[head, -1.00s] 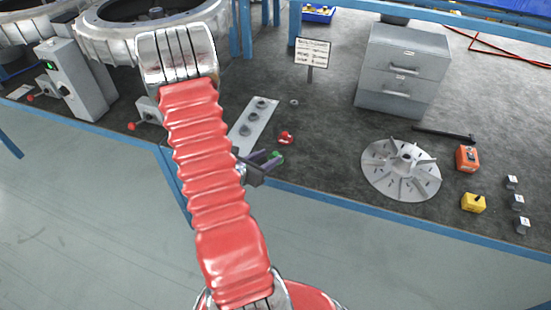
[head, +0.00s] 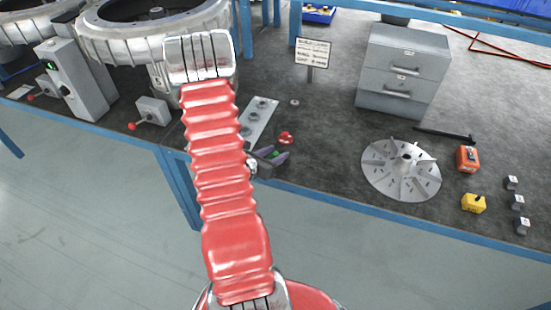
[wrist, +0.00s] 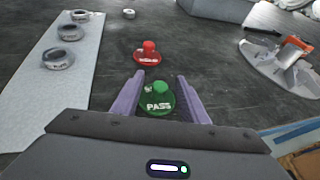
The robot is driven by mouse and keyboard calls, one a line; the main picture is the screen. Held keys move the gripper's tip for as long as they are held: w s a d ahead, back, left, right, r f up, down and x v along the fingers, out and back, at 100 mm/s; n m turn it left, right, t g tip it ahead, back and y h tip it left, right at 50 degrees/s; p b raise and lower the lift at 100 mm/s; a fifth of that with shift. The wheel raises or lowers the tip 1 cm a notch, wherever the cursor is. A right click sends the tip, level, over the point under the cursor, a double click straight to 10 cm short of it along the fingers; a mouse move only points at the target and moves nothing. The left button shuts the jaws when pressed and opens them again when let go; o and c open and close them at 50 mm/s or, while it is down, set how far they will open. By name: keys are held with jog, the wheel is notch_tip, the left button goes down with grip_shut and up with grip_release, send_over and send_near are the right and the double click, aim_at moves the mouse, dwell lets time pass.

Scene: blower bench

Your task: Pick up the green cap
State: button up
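The green cap (wrist: 160,97), a disc with a knob on top and white "PASS" lettering, lies on the dark bench top in the wrist view. My gripper (wrist: 158,86) is open, with one purple finger on each side of the cap. The fingers reach past the cap in the picture; I cannot tell whether they touch it. In the head view a small part of the green cap (head: 272,155) shows between the purple fingers of my gripper (head: 274,156). The rest of it is hidden.
A similar red cap (wrist: 148,54) lies just beyond the fingertips. A pale plate (wrist: 62,75) with several grey rings is at left. A finned disc (head: 402,170), an orange block (head: 467,158) and a yellow block (head: 473,203) are farther right. A grey drawer cabinet (head: 405,70) stands behind.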

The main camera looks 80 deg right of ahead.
jog(key=shift+c, duration=0.2)
grip_shut()
dwell(0.5)
